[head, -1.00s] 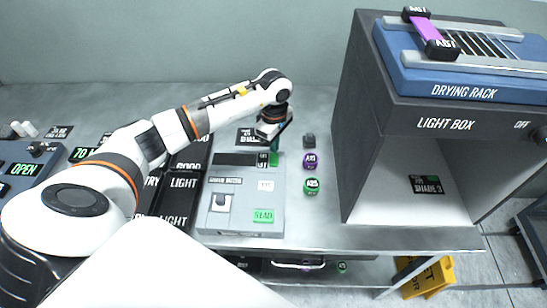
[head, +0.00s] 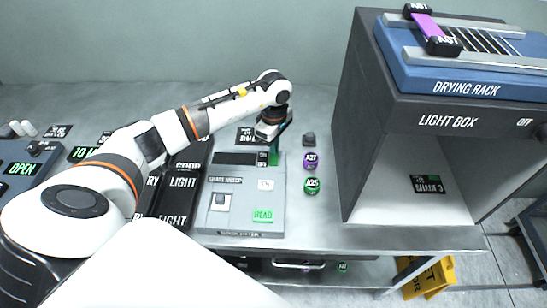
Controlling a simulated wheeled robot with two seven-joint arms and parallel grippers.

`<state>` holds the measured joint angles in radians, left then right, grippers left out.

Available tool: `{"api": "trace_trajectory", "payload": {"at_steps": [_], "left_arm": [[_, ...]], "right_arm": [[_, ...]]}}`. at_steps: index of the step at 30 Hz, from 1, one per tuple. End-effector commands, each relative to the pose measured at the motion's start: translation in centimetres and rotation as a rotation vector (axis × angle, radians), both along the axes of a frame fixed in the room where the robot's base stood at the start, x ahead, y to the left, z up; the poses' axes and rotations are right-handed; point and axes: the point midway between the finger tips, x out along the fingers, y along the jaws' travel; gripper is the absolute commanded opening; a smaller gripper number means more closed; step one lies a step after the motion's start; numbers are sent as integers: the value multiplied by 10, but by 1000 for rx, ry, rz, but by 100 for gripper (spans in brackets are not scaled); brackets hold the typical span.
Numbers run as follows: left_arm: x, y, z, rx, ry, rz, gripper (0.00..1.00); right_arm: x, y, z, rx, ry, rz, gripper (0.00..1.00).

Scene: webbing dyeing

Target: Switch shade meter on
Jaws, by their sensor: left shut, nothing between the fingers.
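The shade meter (head: 233,199) is a light grey box on the bench, with a dark blank display strip (head: 234,158), a green READ button (head: 263,215), a white ZERO-like button (head: 266,184) and a small sample slot (head: 220,201). A small black label with white text (head: 262,158) is beside the display, too small to read surely. My left gripper (head: 274,156) points down at the meter's back right corner, with its fingers shut and empty. The switch itself is mostly hidden by the gripper.
Purple (head: 311,161) and green (head: 312,186) labelled rolls and a dark grey piece (head: 309,139) stand right of the meter. The light box (head: 385,110) with the drying rack (head: 465,84) on top is further right. Black LIGHT trays (head: 181,190) are left of the meter.

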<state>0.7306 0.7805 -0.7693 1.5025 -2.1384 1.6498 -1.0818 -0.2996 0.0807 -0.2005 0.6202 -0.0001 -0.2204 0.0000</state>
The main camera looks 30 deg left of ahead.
Motion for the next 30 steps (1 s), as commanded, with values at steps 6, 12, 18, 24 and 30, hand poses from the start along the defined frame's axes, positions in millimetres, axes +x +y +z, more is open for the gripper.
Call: {"api": "trace_trajectory", "payload": {"at_steps": [6,12,18,24,30], "left_arm": [[0,0,-4,0,0,0,0],[0,0,-7,0,0,1,0],[0,0,-10,0,0,1,0],[0,0,-12,0,0,0,0],[0,0,-4,0,0,0,0]], "right_arm": [[0,0,-4,0,0,0,36],[0,0,-6,0,0,0,36],[0,0,-9,0,0,0,36],[0,0,-11,0,0,-1,36],[-1,0,-6,0,0,-1,36]]}}
